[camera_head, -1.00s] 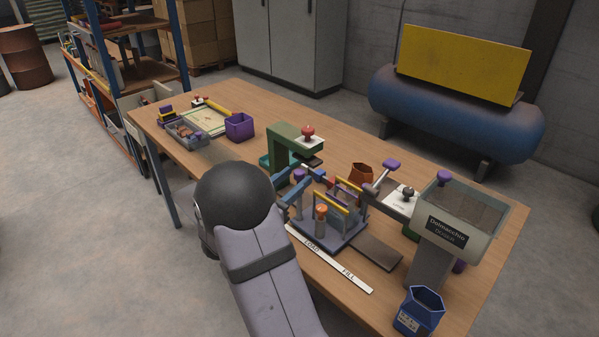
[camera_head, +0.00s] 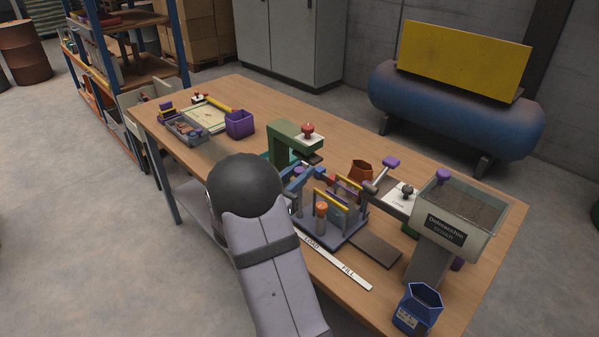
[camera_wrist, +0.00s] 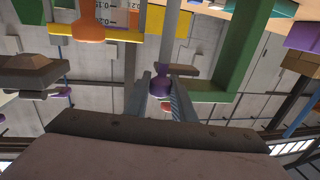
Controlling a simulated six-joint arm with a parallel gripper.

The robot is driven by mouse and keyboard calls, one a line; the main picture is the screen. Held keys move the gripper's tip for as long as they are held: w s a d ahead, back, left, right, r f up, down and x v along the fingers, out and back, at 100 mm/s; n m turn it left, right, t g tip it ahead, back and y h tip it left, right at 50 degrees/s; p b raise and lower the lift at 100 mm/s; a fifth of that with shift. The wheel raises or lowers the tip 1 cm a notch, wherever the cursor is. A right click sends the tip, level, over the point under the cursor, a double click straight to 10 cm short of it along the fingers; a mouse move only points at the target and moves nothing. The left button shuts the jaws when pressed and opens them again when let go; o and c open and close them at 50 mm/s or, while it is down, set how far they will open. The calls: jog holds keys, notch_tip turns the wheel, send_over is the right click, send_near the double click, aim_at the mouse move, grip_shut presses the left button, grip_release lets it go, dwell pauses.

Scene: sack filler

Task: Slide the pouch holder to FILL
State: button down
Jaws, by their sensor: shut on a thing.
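The pouch holder (camera_head: 334,231) is a blue-grey carriage with yellow bars and an orange-topped knob (camera_head: 321,209). It stands at the LOAD end of the white LOAD/FILL strip (camera_head: 348,270); the FILL end lies to its right. In the wrist view, the orange knob (camera_wrist: 88,27) shows at the upper left, apart from my fingers. My gripper (camera_wrist: 159,98) is shut on a purple knob (camera_wrist: 160,86), seen between its fingers. In the head view my arm partly covers the gripper area left of the holder, so the grip is not clear there.
A green press frame (camera_head: 285,138) stands behind the holder. A hopper (camera_head: 446,228) stands to the right, with a dark flat plate (camera_head: 375,250) between it and the holder. A blue container (camera_head: 418,307) stands at the front right and a purple bin (camera_head: 239,123) at the back left.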

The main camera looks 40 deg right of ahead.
jog(key=s, duration=1.3)
jog(key=shift+b, duration=0.3)
jog(key=shift+s, duration=0.15)
jog(key=c, duration=1.5)
grip_release()
jog(key=shift+s, duration=0.15)
jog(key=shift+a+r+p, duration=0.15)
jog(key=shift+a+p, duration=0.1)
jog(key=shift+p, duration=0.9)
jog(key=shift+s+a+p, duration=0.15)
jog(key=shift+a+p, duration=0.95)
jog(key=shift+p, duration=0.2)
jog(key=shift+s+a+p, duration=0.2)
jog(key=shift+a+p, duration=0.95)
jog(key=shift+p, duration=0.1)
jog(key=shift+s+a+p, duration=0.15)
jog(key=shift+a+p, duration=0.95)
jog(key=shift+p, duration=0.2)
